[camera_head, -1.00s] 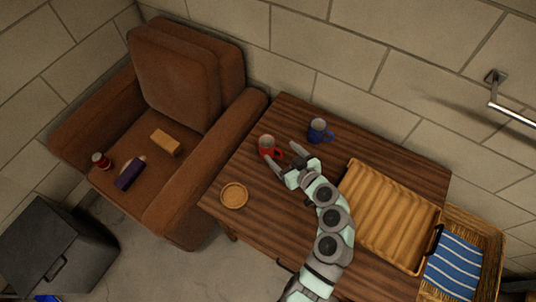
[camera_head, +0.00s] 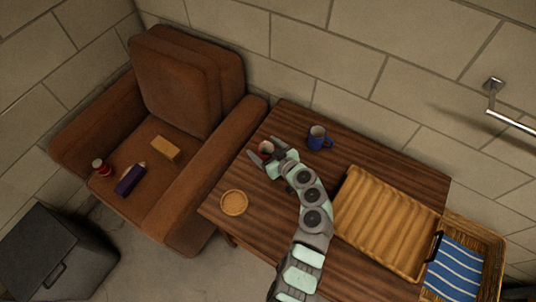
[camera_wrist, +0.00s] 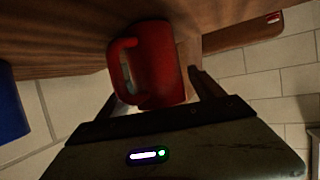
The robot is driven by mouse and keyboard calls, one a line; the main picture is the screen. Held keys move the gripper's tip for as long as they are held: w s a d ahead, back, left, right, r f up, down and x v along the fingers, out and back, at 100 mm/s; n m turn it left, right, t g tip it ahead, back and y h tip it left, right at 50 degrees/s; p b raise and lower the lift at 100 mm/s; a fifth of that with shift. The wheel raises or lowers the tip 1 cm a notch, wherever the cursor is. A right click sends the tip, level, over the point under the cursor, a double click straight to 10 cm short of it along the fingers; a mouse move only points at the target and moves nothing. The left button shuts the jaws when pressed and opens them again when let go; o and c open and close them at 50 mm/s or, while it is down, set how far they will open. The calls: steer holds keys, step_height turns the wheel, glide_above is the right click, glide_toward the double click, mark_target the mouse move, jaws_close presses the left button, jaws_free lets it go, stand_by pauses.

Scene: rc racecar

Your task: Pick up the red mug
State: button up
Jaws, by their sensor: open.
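The red mug (camera_head: 266,147) stands upright on the wooden table (camera_head: 285,210), near its far left edge, partly hidden by my gripper in the head view. In the wrist view the red mug (camera_wrist: 157,64) sits between the two fingers, its handle toward the left of the picture. My gripper (camera_head: 264,150) is open, with one finger on each side of the mug. The wrist view shows the gripper (camera_wrist: 155,90) from behind. I cannot tell whether either finger touches the mug.
A blue mug (camera_head: 318,138) stands right of the red mug and also shows in the wrist view (camera_wrist: 10,105). A round coaster (camera_head: 234,203) lies near the left table edge. A ridged wooden tray (camera_head: 390,222) covers the table's right. A brown armchair (camera_head: 185,205) stands left.

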steer(key=shift+w+a+f, duration=0.15)
steer(key=shift+w+a, duration=0.05)
steer(key=shift+w, duration=0.15)
steer(key=shift+c, duration=0.5)
jaws_close()
stand_by(0.3)
